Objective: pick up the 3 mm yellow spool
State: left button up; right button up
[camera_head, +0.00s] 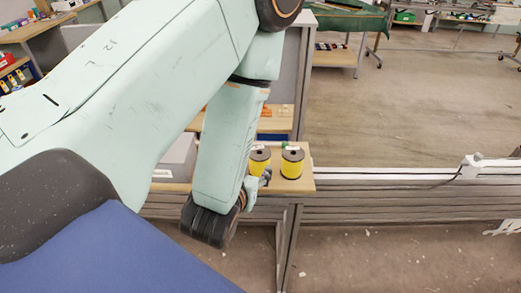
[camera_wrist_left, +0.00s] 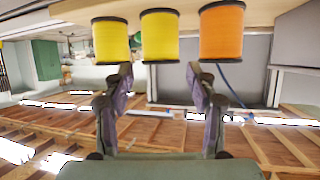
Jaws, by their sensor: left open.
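Two yellow spools with dark tops and small white labels stand on a wooden table in the head view, one (camera_head: 258,166) beside my left gripper (camera_head: 256,184) and one (camera_head: 292,168) to its right. I cannot read which is 3 mm. In the left wrist view, a yellow spool (camera_wrist_left: 110,42) is at left, another yellow spool (camera_wrist_left: 159,37) in the middle, and an orange spool (camera_wrist_left: 221,33) at right. My left gripper (camera_wrist_left: 160,76) is open and empty, its fingertips on either side of the middle spool's line and near its end. My right gripper is out of view.
The wooden table (camera_head: 305,183) ends just right of the spools. A grey box (camera_head: 176,160) sits left of my arm. A pale rail (camera_head: 400,174) runs right from the table. Open floor (camera_head: 420,95) lies beyond.

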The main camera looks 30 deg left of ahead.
aim_at(258, 157)
pick_arm(q)
jog(key=x, duration=0.4)
jog(key=r+x, duration=0.1)
jog(key=x, duration=0.1)
jog(key=shift+w+a+f+p, duration=0.15)
jog(key=shift+w+a+p, duration=0.1)
jog(key=shift+w+p, duration=0.1)
jog(key=shift+w+t, duration=0.3)
jog(key=shift+w, duration=0.05)
jog(key=x, duration=0.5)
jog(key=shift+w+a+f+p, duration=0.15)
jog(key=shift+f+p, duration=0.15)
jog(key=shift+p, duration=0.05)
jog(key=shift+s+d+r, duration=0.2)
jog(key=shift+s, duration=0.1)
jog(key=shift+c, duration=0.6)
jog(key=shift+a+f, duration=0.1)
jog(key=shift+a, duration=0.05)
jog(key=c, duration=0.8)
